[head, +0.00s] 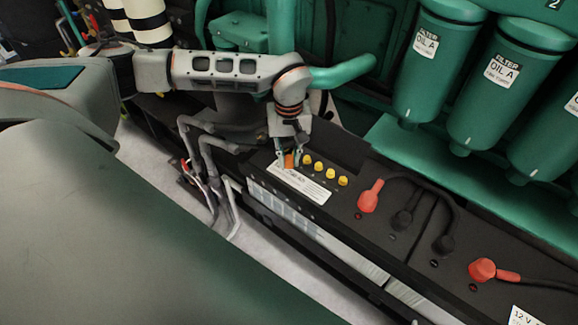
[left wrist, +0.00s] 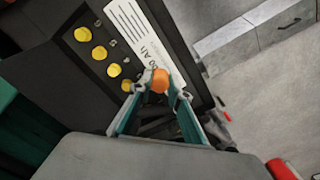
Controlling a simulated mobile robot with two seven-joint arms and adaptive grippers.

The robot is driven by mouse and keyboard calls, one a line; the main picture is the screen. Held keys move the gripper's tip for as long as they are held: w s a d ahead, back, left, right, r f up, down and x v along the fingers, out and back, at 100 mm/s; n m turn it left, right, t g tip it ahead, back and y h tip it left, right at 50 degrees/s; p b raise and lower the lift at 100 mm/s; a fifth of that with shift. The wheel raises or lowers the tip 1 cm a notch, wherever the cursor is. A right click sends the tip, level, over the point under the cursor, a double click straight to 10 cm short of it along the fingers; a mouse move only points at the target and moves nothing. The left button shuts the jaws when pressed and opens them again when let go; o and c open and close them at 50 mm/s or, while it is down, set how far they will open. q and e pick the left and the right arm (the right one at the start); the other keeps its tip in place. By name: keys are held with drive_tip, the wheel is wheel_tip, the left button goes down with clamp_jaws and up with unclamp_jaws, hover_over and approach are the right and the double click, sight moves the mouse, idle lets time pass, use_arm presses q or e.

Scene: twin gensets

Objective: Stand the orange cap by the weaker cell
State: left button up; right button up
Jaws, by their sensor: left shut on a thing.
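My left gripper (head: 288,161) is shut on the orange cap (head: 289,160), low over the near left end of a black battery (head: 350,228). In the left wrist view the orange cap (left wrist: 160,80) sits between the two fingertips (left wrist: 160,90), in front of the battery's white label (left wrist: 138,32). I cannot tell whether the cap touches the battery top. Several yellow caps (head: 318,167) stand in a row just right of the gripper; they also show in the left wrist view (left wrist: 99,53). Which cell is weaker does not show. My right gripper is not in view.
Red terminal covers (head: 369,197) and black cables lie on the battery tops to the right. Green oil filters (head: 432,65) hang behind. Grey pipes (head: 208,150) run left of the battery. Pale floor shows in front of it.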

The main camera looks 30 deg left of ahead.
sight(289, 167)
use_arm(q)
wheel_tip(289, 167, down, 4)
drive_tip(key=shift+r, duration=0.15)
drive_tip(key=shift+f, duration=0.25)
drive_tip(key=o, duration=0.9)
